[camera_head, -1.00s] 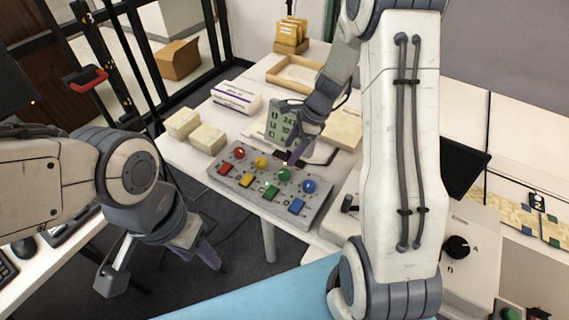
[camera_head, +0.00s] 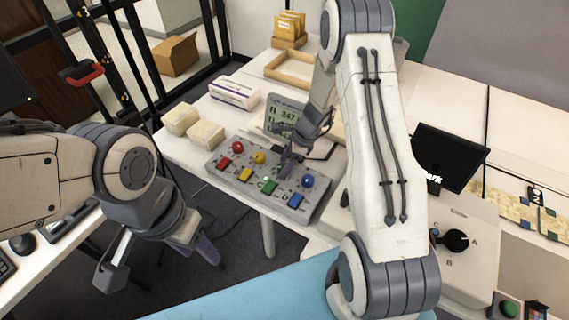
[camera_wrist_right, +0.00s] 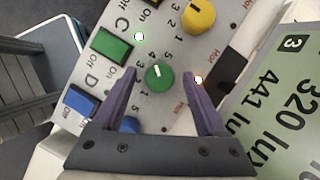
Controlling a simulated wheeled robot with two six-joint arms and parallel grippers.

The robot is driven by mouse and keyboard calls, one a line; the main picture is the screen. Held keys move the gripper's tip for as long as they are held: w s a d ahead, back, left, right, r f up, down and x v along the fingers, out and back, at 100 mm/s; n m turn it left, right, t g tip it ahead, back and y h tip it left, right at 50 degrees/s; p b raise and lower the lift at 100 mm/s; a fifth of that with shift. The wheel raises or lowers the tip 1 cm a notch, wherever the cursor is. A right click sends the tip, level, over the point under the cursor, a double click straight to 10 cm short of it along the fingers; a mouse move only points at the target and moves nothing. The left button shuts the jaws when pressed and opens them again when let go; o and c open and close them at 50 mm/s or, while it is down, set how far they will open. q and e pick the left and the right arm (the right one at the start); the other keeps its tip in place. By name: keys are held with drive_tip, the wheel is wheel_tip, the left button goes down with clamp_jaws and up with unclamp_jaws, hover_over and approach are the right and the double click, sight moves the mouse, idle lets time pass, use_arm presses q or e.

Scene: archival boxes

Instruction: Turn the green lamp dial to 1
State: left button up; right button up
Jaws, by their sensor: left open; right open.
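The green dial (camera_wrist_right: 158,77) sits on the grey control panel (camera_wrist_right: 190,52). My right gripper (camera_wrist_right: 161,79) is open, with one finger on each side of the dial and gaps visible on both sides. In the head view my right gripper (camera_head: 286,160) is over the panel and hides most of the green dial. The green button (camera_wrist_right: 111,46) is beside the dial. My left gripper (camera_head: 205,248) is open and empty, low at the left.
The yellow dial (camera_wrist_right: 198,17) and blue dial (camera_head: 307,181) flank the green one. A display (camera_head: 284,117) with lux readings stands behind the panel. A wooden tray (camera_head: 293,75) lies farther back.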

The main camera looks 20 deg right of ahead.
clamp_jaws()
